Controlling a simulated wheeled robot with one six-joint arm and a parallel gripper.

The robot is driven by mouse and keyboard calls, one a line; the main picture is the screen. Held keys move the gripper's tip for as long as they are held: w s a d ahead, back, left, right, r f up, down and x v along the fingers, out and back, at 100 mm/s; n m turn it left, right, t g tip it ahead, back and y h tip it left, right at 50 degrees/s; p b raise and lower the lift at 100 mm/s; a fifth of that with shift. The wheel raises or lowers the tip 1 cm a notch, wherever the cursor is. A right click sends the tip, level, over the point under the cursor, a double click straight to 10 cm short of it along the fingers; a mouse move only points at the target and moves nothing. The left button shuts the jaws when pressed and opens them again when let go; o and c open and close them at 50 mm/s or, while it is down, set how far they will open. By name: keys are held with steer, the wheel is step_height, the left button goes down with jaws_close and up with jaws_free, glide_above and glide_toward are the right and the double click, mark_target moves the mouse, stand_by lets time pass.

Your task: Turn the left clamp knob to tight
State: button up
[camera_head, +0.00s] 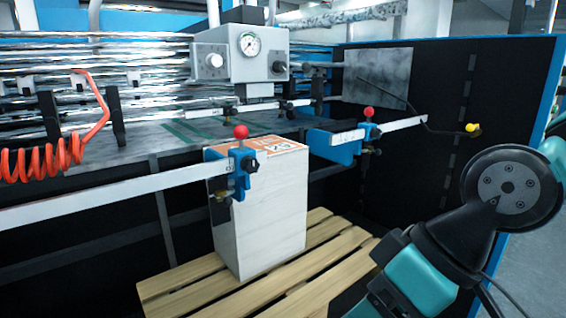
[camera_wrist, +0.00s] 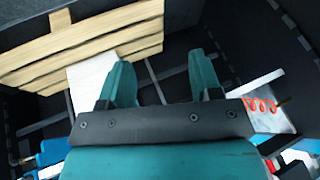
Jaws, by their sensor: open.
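The left clamp (camera_head: 240,172) is a blue block with a red ball on top, mounted on a white rail in the head view. Its black knob (camera_head: 251,164) faces forward on the right side of the block. Whether the knob is tight or loose cannot be told. My gripper (camera_wrist: 162,80) shows in the wrist view with two teal fingers apart and nothing between them. In the head view only my arm shows at the right, well apart from the left clamp; the fingers are out of view there.
A white box (camera_head: 258,215) stands on a wooden pallet (camera_head: 170,290) just below and behind the left clamp. A second blue clamp (camera_head: 368,134) with a red ball sits farther right. A red coiled hose (camera_head: 45,160) hangs at left. A dark panel (camera_head: 440,90) stands behind my arm.

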steer(key=w+a+r+t+y+b, duration=0.1)
steer(key=w+a+t+y, duration=0.45)
steer(key=w, duration=0.45)
steer(key=m+t, duration=0.2)
steer(key=t, duration=0.6)
glide_toward(254, 167)
steer(key=shift+g+h, duration=0.25)
steer(key=p+x, duration=0.2)
steer(key=p, duration=0.1)
steer(key=p+x, duration=0.3)
steer(key=p, duration=0.1)
steer(key=r+p+x, duration=0.1)
steer(key=p+x, duration=0.2)
steer(key=shift+a+p, duration=0.1)
steer(key=shift+p, duration=0.25)
steer(key=shift+w+a+f, duration=0.1)
steer(key=shift+w+a, duration=0.25)
steer(key=shift+w, duration=0.15)
steer(key=c, duration=0.9)
